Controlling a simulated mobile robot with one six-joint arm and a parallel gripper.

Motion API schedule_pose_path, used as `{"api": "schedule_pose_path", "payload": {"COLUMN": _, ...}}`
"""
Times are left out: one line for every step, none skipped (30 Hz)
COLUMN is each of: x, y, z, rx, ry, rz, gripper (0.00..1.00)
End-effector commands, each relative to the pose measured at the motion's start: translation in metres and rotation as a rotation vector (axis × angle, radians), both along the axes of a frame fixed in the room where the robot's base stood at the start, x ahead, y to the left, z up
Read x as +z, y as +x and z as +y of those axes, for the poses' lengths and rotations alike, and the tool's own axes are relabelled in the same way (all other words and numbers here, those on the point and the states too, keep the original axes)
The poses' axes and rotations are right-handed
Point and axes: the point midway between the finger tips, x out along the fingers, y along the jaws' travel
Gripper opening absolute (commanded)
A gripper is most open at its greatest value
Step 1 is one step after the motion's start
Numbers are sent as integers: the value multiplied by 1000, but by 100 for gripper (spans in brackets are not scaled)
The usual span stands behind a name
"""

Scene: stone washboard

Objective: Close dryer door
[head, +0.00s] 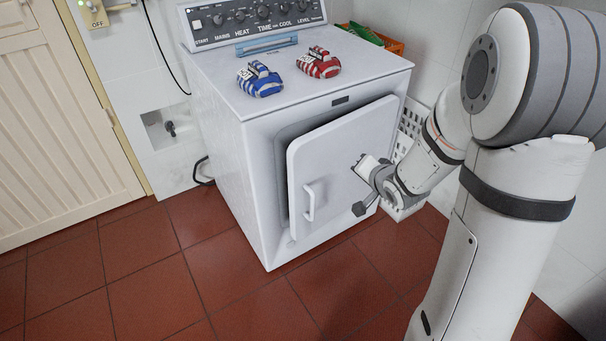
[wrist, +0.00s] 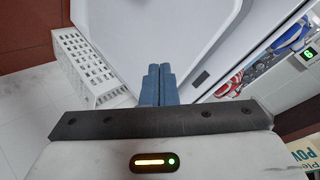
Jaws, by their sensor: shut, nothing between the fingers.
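The white dryer (head: 255,180) stands against the wall. Its door (head: 335,185) is ajar, with a gap along the left side and a white bar handle (head: 309,201) near its left edge. My gripper (head: 359,164) is in front of the door's right part, close to its outer face. I cannot tell whether it touches. In the wrist view, my gripper's blue-grey fingers (wrist: 158,83) are together and empty, with white dryer surfaces (wrist: 155,35) beyond the tips.
A blue-striped pack (head: 260,80) and a red-striped pack (head: 319,63) lie on the dryer top. A white perforated basket (wrist: 92,68) stands beside the dryer; an orange crate (head: 392,46) is behind it. The red tiled floor (head: 140,260) at front left is clear.

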Motion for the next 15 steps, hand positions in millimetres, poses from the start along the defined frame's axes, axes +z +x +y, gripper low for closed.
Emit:
{"api": "schedule_pose_path", "payload": {"x": -46, "y": 5, "z": 10, "rx": 9, "ry": 100, "rz": -1, "gripper": 0}}
{"api": "schedule_pose_path", "payload": {"x": -60, "y": 7, "z": 17, "rx": 16, "ry": 162, "rz": -5, "gripper": 0}}
{"api": "schedule_pose_path", "payload": {"x": -76, "y": 9, "z": 26, "rx": 25, "ry": 245, "rz": -6, "gripper": 0}}
{"api": "schedule_pose_path", "payload": {"x": -87, "y": 9, "z": 32, "rx": 31, "ry": 306, "rz": -4, "gripper": 0}}
{"api": "schedule_pose_path", "payload": {"x": -97, "y": 8, "z": 37, "rx": 37, "ry": 362, "rz": 0, "gripper": 0}}
{"api": "schedule_pose_path", "payload": {"x": -108, "y": 7, "z": 44, "rx": 46, "ry": 433, "rz": 5, "gripper": 0}}
{"api": "schedule_pose_path", "payload": {"x": -115, "y": 7, "z": 49, "rx": 51, "ry": 482, "rz": 10, "gripper": 0}}
{"api": "schedule_pose_path", "payload": {"x": -121, "y": 6, "z": 53, "rx": 57, "ry": 525, "rz": 16, "gripper": 0}}
{"api": "schedule_pose_path", "payload": {"x": -127, "y": 4, "z": 57, "rx": 61, "ry": 575, "rz": 23, "gripper": 0}}
{"api": "schedule_pose_path", "payload": {"x": -131, "y": 3, "z": 60, "rx": 66, "ry": 607, "rz": 29, "gripper": 0}}
{"api": "schedule_pose_path", "payload": {"x": -133, "y": 2, "z": 62, "rx": 69, "ry": 633, "rz": 32, "gripper": 0}}
{"api": "schedule_pose_path", "payload": {"x": -136, "y": 1, "z": 64, "rx": 72, "ry": 662, "rz": 36, "gripper": 0}}
{"api": "schedule_pose_path", "payload": {"x": -137, "y": 1, "z": 66, "rx": 75, "ry": 676, "rz": 40, "gripper": 0}}
{"api": "schedule_pose_path", "payload": {"x": -138, "y": 1, "z": 67, "rx": 77, "ry": 689, "rz": 41, "gripper": 0}}
{"api": "schedule_pose_path", "payload": {"x": -138, "y": 2, "z": 69, "rx": 78, "ry": 698, "rz": 43, "gripper": 0}}
